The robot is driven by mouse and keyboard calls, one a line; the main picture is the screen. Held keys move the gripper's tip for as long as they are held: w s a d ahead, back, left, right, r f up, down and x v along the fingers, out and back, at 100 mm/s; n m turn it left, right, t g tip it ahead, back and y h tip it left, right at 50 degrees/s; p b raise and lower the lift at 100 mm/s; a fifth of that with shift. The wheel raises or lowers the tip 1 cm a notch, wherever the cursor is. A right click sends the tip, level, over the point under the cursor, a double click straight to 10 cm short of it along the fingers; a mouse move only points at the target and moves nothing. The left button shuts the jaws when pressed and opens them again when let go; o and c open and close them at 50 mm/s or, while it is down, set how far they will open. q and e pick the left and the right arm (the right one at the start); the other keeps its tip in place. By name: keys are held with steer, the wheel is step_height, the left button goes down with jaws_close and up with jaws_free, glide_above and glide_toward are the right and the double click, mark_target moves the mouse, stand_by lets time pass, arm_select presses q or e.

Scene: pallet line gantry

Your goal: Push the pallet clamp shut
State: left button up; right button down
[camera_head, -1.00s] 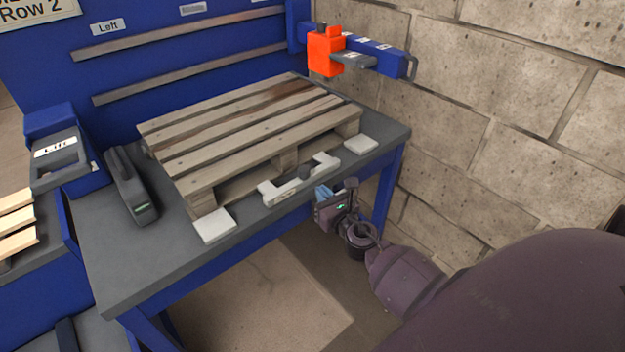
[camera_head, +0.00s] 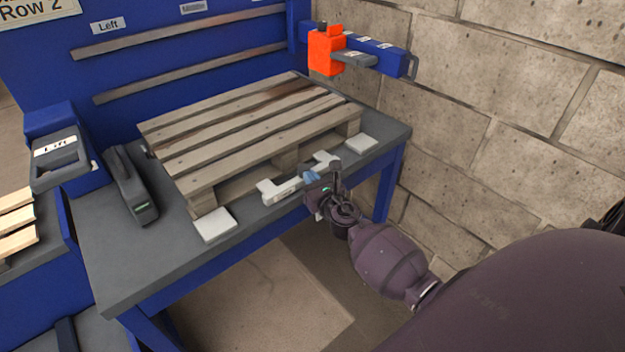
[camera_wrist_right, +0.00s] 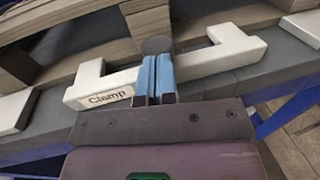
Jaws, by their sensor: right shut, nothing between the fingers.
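The white pallet clamp (camera_head: 268,192) lies along the front edge of the bench, in front of the wooden pallet (camera_head: 225,161). In the right wrist view the clamp (camera_wrist_right: 105,85) carries the word "Clamp", and a dark round knob (camera_wrist_right: 157,45) stands behind its middle. My right gripper (camera_head: 309,177) is at the middle of the clamp, its blue fingers shut and empty. In the right wrist view the fingertips (camera_wrist_right: 156,58) overlap the clamp's middle, just short of the knob; I cannot tell whether they touch. My left gripper is not in view.
White pads (camera_head: 214,225) lie on the bench (camera_head: 120,260) near the pallet's front corners. A dark handheld device (camera_head: 131,185) lies at the left. An orange block (camera_head: 325,52) sits on a blue rail at the back, near the brick wall (camera_head: 500,120).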

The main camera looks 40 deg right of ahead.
mark_target(302, 170)
steer(key=w, duration=0.3)
steer(key=shift+w+a, duration=0.15)
steer(key=shift+w, duration=0.15)
steer(key=shift+w+r, duration=0.15)
steer(key=shift+r, duration=0.1)
